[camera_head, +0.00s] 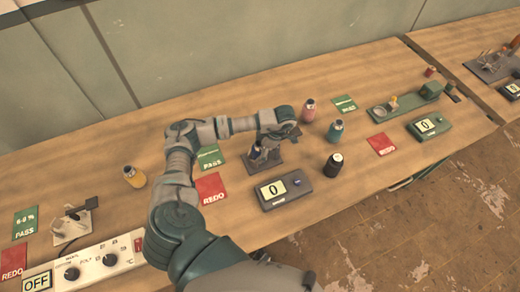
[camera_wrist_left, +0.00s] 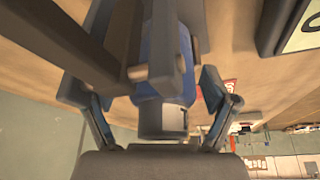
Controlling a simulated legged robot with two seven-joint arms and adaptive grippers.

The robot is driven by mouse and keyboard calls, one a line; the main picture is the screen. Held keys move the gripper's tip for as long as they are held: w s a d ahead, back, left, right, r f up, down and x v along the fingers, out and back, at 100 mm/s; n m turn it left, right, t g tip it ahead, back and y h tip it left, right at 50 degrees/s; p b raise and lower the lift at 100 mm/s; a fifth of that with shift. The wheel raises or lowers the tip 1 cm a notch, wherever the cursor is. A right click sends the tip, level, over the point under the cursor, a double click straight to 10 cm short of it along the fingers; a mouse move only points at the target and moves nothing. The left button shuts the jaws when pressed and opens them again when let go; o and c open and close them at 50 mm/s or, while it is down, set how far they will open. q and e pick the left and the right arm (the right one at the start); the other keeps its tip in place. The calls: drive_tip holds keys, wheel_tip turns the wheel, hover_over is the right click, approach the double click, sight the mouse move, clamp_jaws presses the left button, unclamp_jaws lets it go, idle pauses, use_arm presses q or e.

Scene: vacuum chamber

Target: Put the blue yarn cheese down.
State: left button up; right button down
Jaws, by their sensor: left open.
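A brown bar of a stand (camera_wrist_left: 150,72) crosses in front of the blue body. My right gripper is not in view.
A pink (camera_head: 309,110), a teal-blue (camera_head: 335,132) and a black (camera_head: 333,166) bottle-like piece stand to the right. A display box (camera_head: 284,188) reading 0 is in front. Green PASS (camera_head: 210,157) and red REDO (camera_head: 210,188) cards lie left. A yellow piece (camera_head: 134,177) stands further left.

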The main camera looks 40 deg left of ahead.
use_arm(q)
drive_tip(key=shift+w+d+r, duration=0.1)
drive_tip(key=shift+r, duration=0.2)
drive_tip(key=p+v, duration=0.2)
drive_tip(key=v, duration=0.9)
drive_tip(key=shift+d+r, duration=0.25)
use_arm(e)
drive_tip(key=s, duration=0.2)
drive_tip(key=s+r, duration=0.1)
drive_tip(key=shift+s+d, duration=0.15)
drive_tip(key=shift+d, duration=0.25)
use_arm(q)
drive_tip(key=shift+w+a, duration=0.1)
drive_tip(key=shift+f, duration=0.1)
